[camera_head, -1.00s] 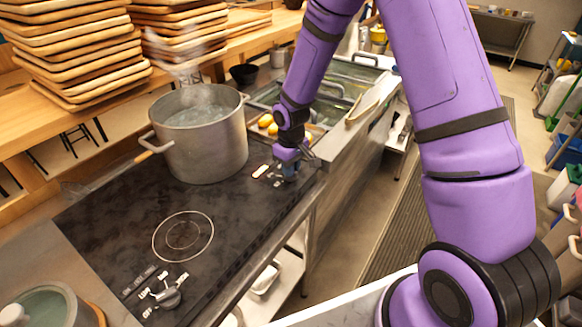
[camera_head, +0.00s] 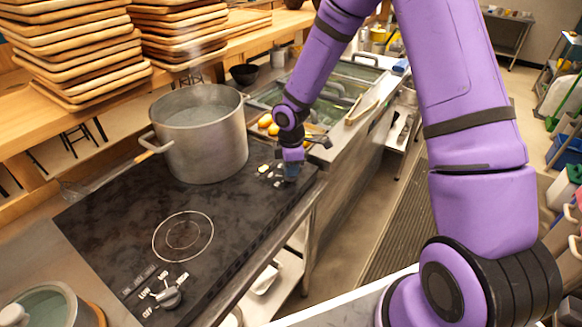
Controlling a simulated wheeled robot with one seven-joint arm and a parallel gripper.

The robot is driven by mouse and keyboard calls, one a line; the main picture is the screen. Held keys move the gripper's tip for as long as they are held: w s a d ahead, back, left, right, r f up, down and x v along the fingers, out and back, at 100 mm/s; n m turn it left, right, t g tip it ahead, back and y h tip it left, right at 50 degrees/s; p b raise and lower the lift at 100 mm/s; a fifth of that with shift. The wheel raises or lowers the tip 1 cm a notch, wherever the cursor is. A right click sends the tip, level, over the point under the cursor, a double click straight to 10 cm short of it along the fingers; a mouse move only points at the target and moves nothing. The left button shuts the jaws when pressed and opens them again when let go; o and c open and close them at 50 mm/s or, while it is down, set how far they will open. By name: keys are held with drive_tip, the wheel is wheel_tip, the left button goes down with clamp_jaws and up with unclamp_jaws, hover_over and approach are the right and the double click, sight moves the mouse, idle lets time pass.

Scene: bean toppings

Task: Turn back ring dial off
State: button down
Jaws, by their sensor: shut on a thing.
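The black cooktop (camera_head: 110,220) runs diagonally across the left half of the view. My gripper (camera_head: 289,176) is low over the cooktop's right edge, just right of the pot. It is shut on the back ring dial, which is mostly hidden by the gripper. Small pale labels (camera_head: 264,169) lie on the cooktop just left of the gripper. The front ring dial (camera_head: 168,297) sits apart near the front ring (camera_head: 183,237), which is bare.
Stacked wooden trays (camera_head: 75,45) stand on the wooden counter behind the pot. A sink or basin unit (camera_head: 345,85) and yellow-orange round items (camera_head: 266,121) lie beyond my gripper. A lidded pot (camera_head: 45,305) is at the lower left. The cooktop's front half is clear.

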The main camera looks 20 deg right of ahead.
drive_tip(key=shift+n, duration=2.2)
drive_tip(key=c, duration=1.1)
unclamp_jaws()
wheel_tip(320, 180, up, 11)
drive_tip(key=shift+f, duration=0.1)
